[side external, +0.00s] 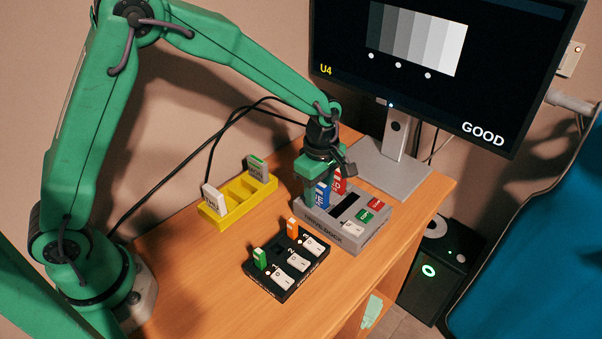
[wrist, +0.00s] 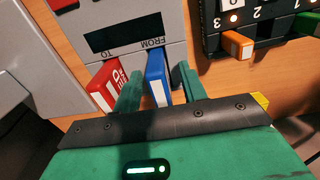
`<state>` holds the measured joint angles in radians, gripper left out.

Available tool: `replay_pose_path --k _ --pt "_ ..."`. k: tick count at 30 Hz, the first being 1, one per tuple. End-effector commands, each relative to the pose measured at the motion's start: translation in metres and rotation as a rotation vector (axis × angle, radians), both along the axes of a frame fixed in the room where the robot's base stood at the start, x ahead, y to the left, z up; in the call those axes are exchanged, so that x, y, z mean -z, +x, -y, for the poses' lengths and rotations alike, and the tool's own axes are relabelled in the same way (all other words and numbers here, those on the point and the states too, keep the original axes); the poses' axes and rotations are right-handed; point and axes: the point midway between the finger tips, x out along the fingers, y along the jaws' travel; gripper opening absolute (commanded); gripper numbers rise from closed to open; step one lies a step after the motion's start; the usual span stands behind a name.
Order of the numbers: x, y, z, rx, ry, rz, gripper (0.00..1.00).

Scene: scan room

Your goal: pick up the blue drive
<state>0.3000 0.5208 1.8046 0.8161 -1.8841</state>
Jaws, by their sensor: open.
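The blue drive (side external: 322,194) stands in the grey drive dock, beside a red drive (side external: 338,185). In the wrist view the blue drive (wrist: 157,78) sits in the slot marked FROM, and the red drive (wrist: 106,88) in the slot marked TO. My gripper (wrist: 158,90) is open, with one finger on each side of the blue drive. The left finger lies between the two drives. I cannot tell whether the fingers touch the blue drive. In the side view my gripper (side external: 321,180) is low over the dock and partly covers the drives.
The grey dock (side external: 345,240) has a dark display and green and red buttons. A black switch hub (side external: 287,283) with green and orange drives stands in front. A yellow rack (side external: 237,203) holds two drives at left. A monitor (side external: 440,60) stands behind. Bare wood lies front left.

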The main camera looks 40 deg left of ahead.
Motion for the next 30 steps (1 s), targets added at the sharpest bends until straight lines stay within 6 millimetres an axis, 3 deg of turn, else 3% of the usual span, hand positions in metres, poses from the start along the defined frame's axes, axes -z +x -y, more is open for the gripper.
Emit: replay_pose_path --k 5,9,12,23,30 --pt "0.0 0.0 0.0 0.0 0.0 0.0 0.42" --pt "0.0 0.0 0.0 0.0 0.0 0.0 0.14" --pt "0.0 0.0 0.0 0.0 0.0 0.0 0.0" --pt "-0.003 0.0 0.0 0.0 0.0 0.001 0.0" --pt "-0.019 0.001 0.0 0.0 -0.001 0.003 0.0"
